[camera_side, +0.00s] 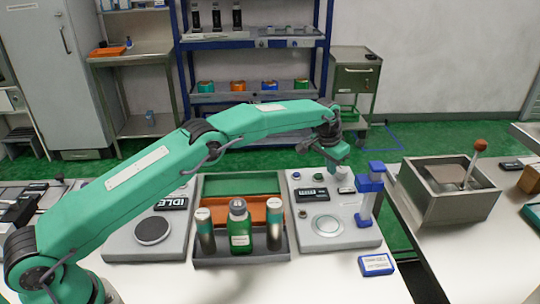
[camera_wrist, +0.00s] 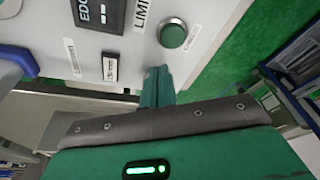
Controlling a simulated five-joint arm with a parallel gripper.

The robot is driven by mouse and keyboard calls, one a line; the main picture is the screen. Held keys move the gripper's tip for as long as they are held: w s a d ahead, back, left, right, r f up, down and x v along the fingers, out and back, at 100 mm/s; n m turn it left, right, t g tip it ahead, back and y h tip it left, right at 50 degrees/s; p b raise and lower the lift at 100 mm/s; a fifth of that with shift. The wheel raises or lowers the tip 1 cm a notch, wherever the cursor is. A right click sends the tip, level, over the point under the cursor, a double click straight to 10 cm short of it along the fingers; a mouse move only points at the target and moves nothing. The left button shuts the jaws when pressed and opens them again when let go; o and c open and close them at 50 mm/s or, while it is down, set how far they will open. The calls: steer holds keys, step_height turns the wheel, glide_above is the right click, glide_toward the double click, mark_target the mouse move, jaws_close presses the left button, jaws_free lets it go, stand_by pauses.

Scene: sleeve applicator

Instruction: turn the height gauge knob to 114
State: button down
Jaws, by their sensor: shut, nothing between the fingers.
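The applicator unit (camera_side: 345,236) is a pale panel with a dark display (camera_side: 312,195), a round plate (camera_side: 327,225) and a blue-topped post. A round green control (camera_wrist: 173,34) with a metal rim shows at the panel's edge in the wrist view. Small round controls also show on the panel in the side view; I cannot tell which is the height gauge knob, and no reading is legible. My gripper (camera_wrist: 157,84) is shut and empty, its tips close to the green control but apart from it in the picture. In the side view my gripper (camera_side: 338,174) is over the panel's back edge.
A rocker switch (camera_wrist: 110,67) lies left of the fingertips. The blue post head (camera_side: 370,180) stands right of my gripper. A tray with bottles (camera_side: 240,230) is left of the unit, and a blue box (camera_side: 376,264) lies in front. A steel bin (camera_side: 445,195) is further right.

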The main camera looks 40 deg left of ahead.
steer(key=shift+s+d, duration=0.3)
steer(key=shift+d, duration=0.4)
stand_by(0.4)
steer(key=shift+d, duration=0.6)
stand_by(0.5)
steer(key=shift+s, duration=0.4)
steer(key=shift+r, duration=0.15)
steer(key=shift+r, duration=2.9)
steer(key=shift+w+a+r, duration=0.25)
steer(key=shift+w+a, duration=0.05)
steer(key=shift+a, duration=0.4)
steer(key=shift+w+a+r, duration=0.2)
steer(key=shift+w+a, duration=0.05)
steer(key=shift+a, duration=0.45)
steer(key=shift+f, duration=0.1)
